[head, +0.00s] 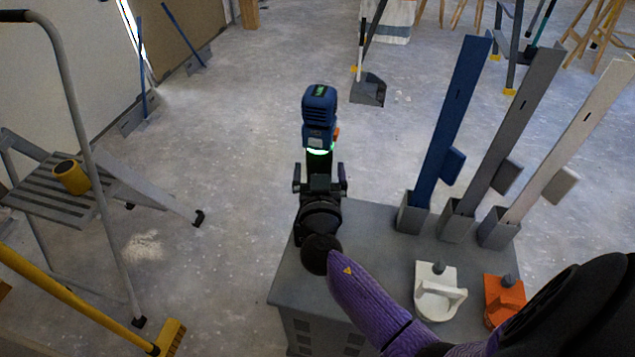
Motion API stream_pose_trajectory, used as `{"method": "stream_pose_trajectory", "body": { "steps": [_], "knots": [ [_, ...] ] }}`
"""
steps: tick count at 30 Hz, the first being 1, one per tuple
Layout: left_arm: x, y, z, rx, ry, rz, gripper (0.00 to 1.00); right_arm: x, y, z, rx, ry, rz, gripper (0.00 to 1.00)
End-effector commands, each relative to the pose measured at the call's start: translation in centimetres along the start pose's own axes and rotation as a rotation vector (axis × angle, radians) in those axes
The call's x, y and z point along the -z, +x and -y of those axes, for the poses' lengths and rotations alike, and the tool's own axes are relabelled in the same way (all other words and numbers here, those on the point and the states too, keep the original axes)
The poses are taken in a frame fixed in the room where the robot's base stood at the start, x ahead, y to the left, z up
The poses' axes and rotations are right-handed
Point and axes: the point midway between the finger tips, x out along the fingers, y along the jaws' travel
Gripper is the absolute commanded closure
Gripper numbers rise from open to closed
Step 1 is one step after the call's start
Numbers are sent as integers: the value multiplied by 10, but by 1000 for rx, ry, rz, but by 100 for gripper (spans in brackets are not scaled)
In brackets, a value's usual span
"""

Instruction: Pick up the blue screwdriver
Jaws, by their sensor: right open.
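The blue screwdriver (319,103) is a cordless power tool with a blue body, black lower parts, a small orange detail and a glowing green ring. It is in the middle of the head view. My right gripper (320,177) is open, with one finger on each side of the tool's black lower end. The purple arm comes in from the lower right. I cannot tell whether the fingers touch the tool, and what supports its lower end is hidden behind the gripper. My left gripper is not in view.
A grey cabinet (377,221) lies below my right gripper. It carries blue, grey and white upright posts (458,110) in sockets, plus a white holder (437,304) and an orange one (505,293). A step ladder (47,184) stands left.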

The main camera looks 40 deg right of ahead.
Motion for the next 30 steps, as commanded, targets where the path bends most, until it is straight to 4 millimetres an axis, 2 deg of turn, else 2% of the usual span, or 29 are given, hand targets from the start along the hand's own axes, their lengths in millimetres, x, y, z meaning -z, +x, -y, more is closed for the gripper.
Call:
{"method": "stream_pose_trajectory", "body": {
  "steps": [3, 10, 24, 30],
  "knots": [
    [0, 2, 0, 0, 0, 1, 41, -1, 15, 0, 1, 0, 0, 0],
    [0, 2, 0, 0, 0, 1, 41, 0, 17, 0, 1, 0, 1, 2],
    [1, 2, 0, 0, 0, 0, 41, 0, 16, 0, 2, 0, 1, 100],
    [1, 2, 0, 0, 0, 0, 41, 0, 16, 0, 2, 0, 1, 100]
  ]
}}
